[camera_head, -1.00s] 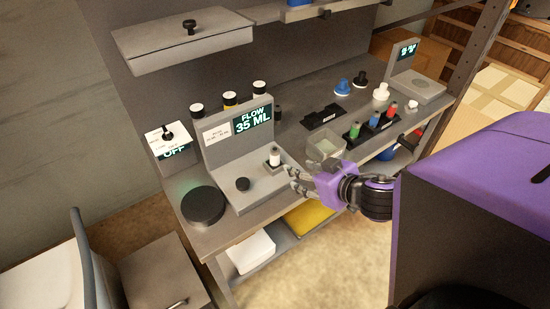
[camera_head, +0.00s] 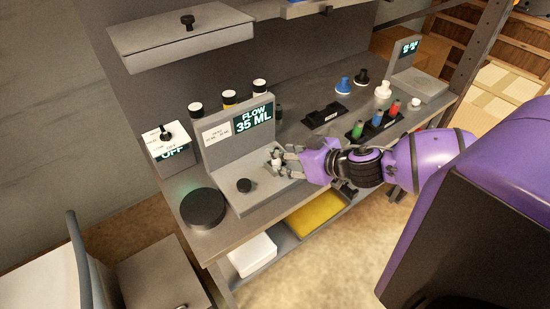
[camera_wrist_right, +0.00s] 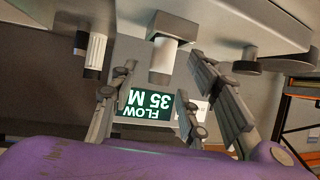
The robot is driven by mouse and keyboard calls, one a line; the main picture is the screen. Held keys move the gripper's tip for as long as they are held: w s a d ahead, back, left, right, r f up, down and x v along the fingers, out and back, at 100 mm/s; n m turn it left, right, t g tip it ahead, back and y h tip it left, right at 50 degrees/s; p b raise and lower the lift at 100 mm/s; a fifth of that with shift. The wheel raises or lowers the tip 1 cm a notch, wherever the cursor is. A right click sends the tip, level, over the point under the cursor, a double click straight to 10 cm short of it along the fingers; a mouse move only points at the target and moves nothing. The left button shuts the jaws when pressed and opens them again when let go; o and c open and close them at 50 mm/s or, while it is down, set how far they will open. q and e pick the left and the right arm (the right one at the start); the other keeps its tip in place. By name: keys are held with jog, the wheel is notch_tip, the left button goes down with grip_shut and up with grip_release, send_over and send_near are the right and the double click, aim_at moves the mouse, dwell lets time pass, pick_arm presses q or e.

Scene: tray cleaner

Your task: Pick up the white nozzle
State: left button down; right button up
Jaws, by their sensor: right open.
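The white nozzle (camera_wrist_right: 162,63) is a short white cylinder standing in a square grey holder (camera_wrist_right: 172,26) on the grey flow station (camera_head: 221,205). In the head view the fingers partly hide the nozzle. My right gripper (camera_head: 281,163) reaches in from the right with its fingers spread around the nozzle's place. In the wrist view, which is upside down, the nozzle is between the two open fingers, apart from both. Contact is not visible. My left gripper is out of view.
The station has a lit panel reading FLOW 35 ML (camera_head: 252,119) and a black knob (camera_head: 244,185). A black disc (camera_head: 203,208) lies to its left. Capped bottles stand behind. A rack with coloured vials (camera_head: 377,118) and a white cone-shaped piece (camera_head: 382,90) are at the right.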

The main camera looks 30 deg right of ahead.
jog(key=shift+x, duration=0.8)
grip_shut()
jog(key=shift+r, duration=0.15)
